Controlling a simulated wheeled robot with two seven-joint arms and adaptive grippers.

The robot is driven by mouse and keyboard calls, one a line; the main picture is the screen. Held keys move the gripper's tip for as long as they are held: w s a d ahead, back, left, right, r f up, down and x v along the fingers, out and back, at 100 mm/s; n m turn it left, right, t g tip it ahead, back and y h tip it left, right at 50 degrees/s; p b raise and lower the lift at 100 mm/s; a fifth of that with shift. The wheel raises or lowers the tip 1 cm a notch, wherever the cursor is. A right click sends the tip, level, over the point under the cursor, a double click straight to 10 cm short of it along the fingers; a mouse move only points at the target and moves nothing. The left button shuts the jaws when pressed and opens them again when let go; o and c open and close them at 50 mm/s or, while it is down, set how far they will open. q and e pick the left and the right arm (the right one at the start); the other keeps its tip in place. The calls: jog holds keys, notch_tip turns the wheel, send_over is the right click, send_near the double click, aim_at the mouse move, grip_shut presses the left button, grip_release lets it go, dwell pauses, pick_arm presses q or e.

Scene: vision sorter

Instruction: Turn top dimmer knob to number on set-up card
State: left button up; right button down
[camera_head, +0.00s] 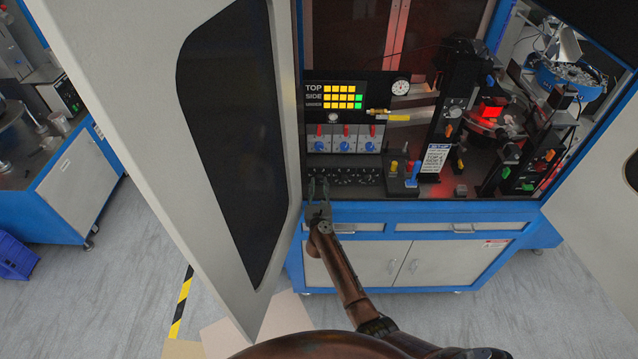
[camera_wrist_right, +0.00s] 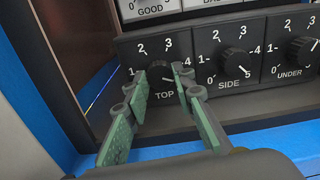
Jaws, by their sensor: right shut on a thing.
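The TOP dimmer knob (camera_wrist_right: 160,71) is black, on a dark panel with a printed number scale. My right gripper (camera_wrist_right: 161,79) is shut on it, one green-padded finger on each side. Its pointer is mostly hidden between the fingers, so I cannot tell its number. In the head view my right gripper (camera_head: 318,188) reaches the left end of the dimmer panel (camera_head: 350,178). The white set-up card (camera_head: 435,158) stands to the right, with lines for TOP and SIDE; its numbers are too small to read surely. My left gripper is out of view.
The SIDE knob (camera_wrist_right: 236,64) and UNDER knob (camera_wrist_right: 304,52) sit right of TOP. A large open cabinet door (camera_head: 130,90) stands close left of my right arm. A blue cabinet edge (camera_head: 420,212) runs below the panel.

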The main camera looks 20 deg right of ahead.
jog(key=n+p, duration=0.1)
jog(key=n, duration=0.3)
jog(key=shift+a+p, duration=0.1)
jog(key=shift+p, duration=0.3)
jog(key=shift+n+p, duration=0.4)
jog(key=shift+n, duration=0.9)
jog(key=shift+f, duration=0.1)
jog(key=c, duration=1.6)
grip_release()
